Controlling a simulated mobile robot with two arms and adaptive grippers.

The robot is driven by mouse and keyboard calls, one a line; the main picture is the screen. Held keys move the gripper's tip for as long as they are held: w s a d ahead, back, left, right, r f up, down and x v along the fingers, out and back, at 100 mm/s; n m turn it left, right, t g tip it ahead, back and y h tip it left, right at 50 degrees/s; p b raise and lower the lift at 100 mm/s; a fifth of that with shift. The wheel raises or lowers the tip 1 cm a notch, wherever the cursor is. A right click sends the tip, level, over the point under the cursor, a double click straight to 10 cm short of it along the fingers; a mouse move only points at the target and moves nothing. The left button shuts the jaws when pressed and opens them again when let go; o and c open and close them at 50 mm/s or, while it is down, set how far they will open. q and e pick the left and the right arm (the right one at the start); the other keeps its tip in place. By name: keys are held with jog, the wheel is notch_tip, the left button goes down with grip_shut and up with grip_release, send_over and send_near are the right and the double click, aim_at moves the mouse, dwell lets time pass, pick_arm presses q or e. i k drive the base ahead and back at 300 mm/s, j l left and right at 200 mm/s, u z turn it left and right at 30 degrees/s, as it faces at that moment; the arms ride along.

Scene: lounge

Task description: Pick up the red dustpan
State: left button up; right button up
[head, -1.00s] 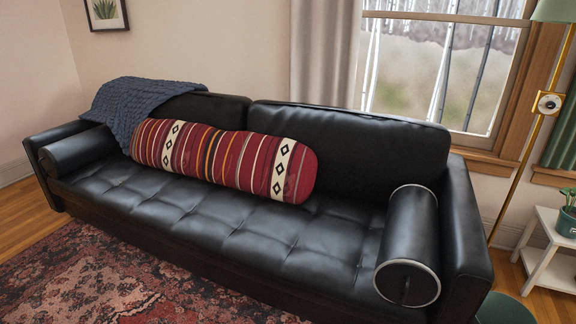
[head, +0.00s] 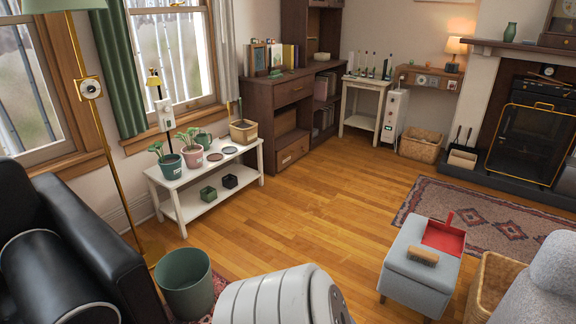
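The red dustpan (head: 443,238) lies on the far end of a grey ottoman (head: 405,279) in the right part of the head view. Neither of my grippers is in view.
A green bin (head: 186,284) stands by the black sofa (head: 52,285) at left. A white plant bench (head: 205,178) stands under the window. A wicker basket (head: 490,288) and grey armchair (head: 540,285) flank the ottoman's right. The wood floor (head: 318,212) is clear mid-room.

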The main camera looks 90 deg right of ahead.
aim_at(445, 239)
jog(key=i+l+z, duration=0.1)
jog(key=z, duration=0.35)
jog(key=i+z, duration=0.15)
jog(key=z, duration=0.35)
jog(key=i+z, duration=0.15)
jog(key=z, duration=0.3)
jog(key=i+z, duration=0.15)
jog(key=z, duration=0.35)
